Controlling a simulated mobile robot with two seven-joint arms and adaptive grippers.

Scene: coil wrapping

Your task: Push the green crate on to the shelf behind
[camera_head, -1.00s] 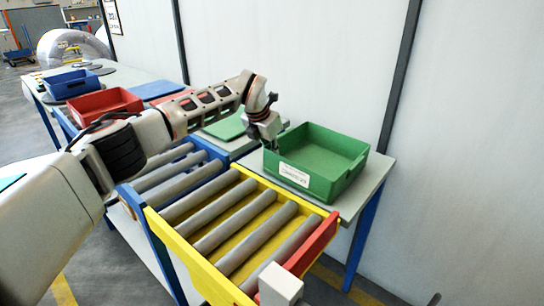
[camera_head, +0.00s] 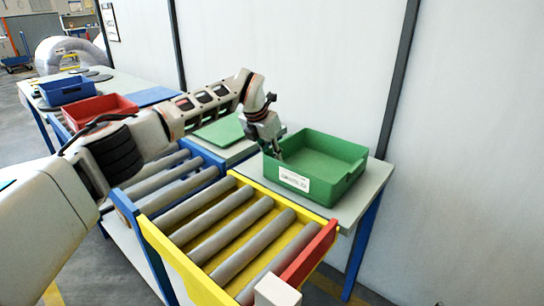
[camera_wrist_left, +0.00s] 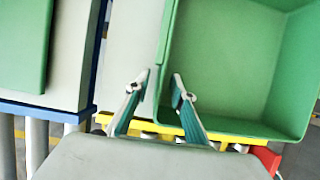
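The green crate (camera_head: 336,188), open-topped with a white label on its front, sits upright on the grey shelf (camera_head: 372,187) behind the yellow roller frame. My left gripper (camera_head: 277,152) is at the crate's left side, close to its front left corner. In the left wrist view my left gripper (camera_wrist_left: 159,85) has its two fingers apart, with the left wall of the green crate (camera_wrist_left: 235,65) appearing between them. I cannot tell whether a finger touches the wall. My right gripper is not in view.
The yellow frame (camera_head: 185,268) with grey rollers stands in front of the shelf, with a red bar (camera_head: 308,255) at its right end. A flat green panel (camera_head: 220,131) lies left of the crate. A white wall (camera_head: 290,60) closes the back.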

